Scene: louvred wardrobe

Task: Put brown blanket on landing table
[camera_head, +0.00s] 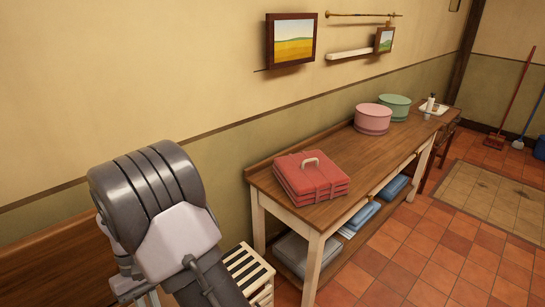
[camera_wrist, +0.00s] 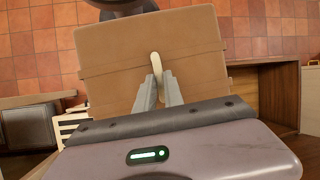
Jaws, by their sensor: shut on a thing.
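The brown blanket (camera_wrist: 115,55) is a flat folded block with a pale handle (camera_wrist: 155,65) on its top, seen in the wrist view. My gripper (camera_wrist: 158,80) is shut on that handle, its two fingers on either side. In the head view my arm fills the lower left, and neither the blanket nor my fingertips show. A long wooden table (camera_head: 258,178) runs along the wall in the head view. No label shows whether it is the landing table. A folded red blanket (camera_head: 312,185) with a handle lies on its near end.
A pink round box (camera_head: 373,120) and a green one (camera_head: 396,107) stand farther along the table, with a small tray (camera_head: 440,110) beyond. Folded blue cloths (camera_head: 362,215) and a grey one (camera_head: 292,252) lie underneath. A slatted stool (camera_head: 248,270) stands beside my arm. Bare tabletop lies between red blanket and pink box.

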